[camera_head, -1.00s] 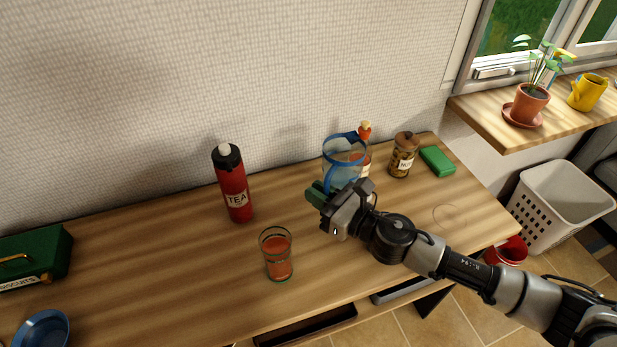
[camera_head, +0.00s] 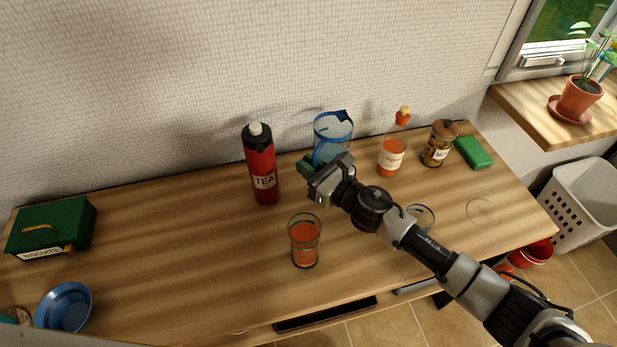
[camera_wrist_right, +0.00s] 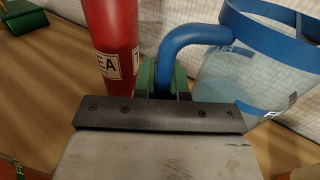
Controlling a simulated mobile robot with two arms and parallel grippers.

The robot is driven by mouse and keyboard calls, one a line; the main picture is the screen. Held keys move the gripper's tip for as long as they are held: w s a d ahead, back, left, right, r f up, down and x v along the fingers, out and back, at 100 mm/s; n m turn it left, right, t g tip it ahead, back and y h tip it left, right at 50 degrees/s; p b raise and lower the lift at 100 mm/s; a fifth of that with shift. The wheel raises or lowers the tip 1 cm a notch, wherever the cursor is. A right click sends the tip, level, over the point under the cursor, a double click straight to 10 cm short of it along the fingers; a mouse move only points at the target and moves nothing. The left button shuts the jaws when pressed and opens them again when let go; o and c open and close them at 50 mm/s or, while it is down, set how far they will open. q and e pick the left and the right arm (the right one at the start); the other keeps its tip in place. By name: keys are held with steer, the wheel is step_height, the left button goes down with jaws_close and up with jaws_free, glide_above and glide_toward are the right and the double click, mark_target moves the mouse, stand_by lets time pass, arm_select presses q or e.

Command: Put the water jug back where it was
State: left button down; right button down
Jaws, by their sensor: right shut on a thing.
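The water jug (camera_head: 333,135) is clear with a blue rim and blue handle. It is near the wall at the back of the wooden table, between the red tea flask and the orange bottle. My right gripper (camera_head: 312,169) is at the jug's near left side. In the right wrist view the green fingers (camera_wrist_right: 163,80) are shut on the jug's blue handle (camera_wrist_right: 185,42). The jug looks upright; its base is hidden, so I cannot tell if it touches the table. My left gripper is out of view.
The tea flask (camera_head: 261,170) stands close left of my right gripper. An orange bottle (camera_head: 391,155) and a nut jar (camera_head: 439,145) stand right of the jug. A filled glass (camera_head: 305,243) is in front. A faint ring mark (camera_head: 485,212) lies on bare table at right.

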step_height(320, 180, down, 4)
steer(key=shift+r+b, duration=0.25)
steer(key=shift+b, duration=0.2)
steer(key=shift+f, duration=0.25)
steer(key=shift+f, duration=0.1)
steer(key=c, duration=1.2)
jaws_free()
steer(key=shift+o, duration=0.2)
